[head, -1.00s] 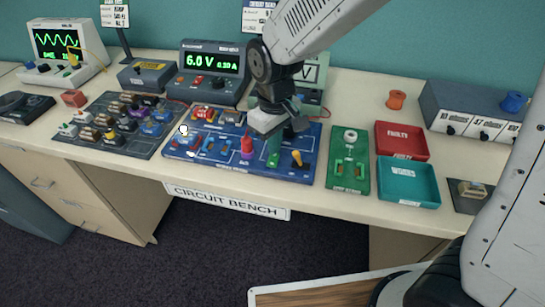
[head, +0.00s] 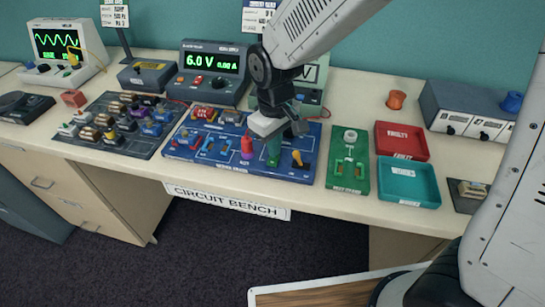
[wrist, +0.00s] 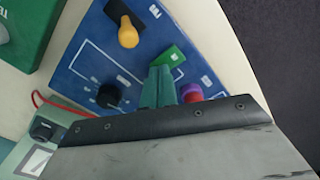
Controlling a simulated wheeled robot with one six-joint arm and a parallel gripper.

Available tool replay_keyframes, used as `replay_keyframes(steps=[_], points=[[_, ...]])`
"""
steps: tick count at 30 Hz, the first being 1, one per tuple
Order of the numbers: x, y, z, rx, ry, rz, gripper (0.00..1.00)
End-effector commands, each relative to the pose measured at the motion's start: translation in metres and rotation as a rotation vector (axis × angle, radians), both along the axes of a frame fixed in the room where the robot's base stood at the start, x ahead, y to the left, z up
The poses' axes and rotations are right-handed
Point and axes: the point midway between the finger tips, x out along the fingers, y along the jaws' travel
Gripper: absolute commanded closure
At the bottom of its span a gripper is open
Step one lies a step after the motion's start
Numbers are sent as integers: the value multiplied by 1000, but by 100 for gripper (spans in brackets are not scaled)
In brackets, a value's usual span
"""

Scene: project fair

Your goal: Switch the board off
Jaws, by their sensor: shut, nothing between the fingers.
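The blue circuit board (head: 180,151) lies on the bench, below the power supply (head: 213,73), which reads 6.0 V and what looks like 0.00 A. A yellow-orange lever (head: 297,158) stands near the board's right end. It also shows in the wrist view (wrist: 128,36), leaning out of a dark slot. My gripper (head: 273,158) is over the board, just left of the lever. Its green fingers (wrist: 158,88) are together with nothing between them, apart from the lever. A red-purple knob (head: 247,148) is left of the fingers. No lamp on the board glows.
A green board (head: 336,176), a red tray (head: 402,153) and a teal tray (head: 437,198) are to the right. A grey component tray (head: 70,143) is to the left. A red lead (wrist: 55,103) runs near my gripper in the wrist view.

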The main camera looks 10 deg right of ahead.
Motion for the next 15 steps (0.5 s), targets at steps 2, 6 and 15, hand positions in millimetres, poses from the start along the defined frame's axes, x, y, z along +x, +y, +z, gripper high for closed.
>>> replay_keyframes(steps=[2,6,15], points=[[1,0,7,1,-3,0,100],[0,0,18,1,-3,0,100],[1,0,43,2,-4,0,100]])
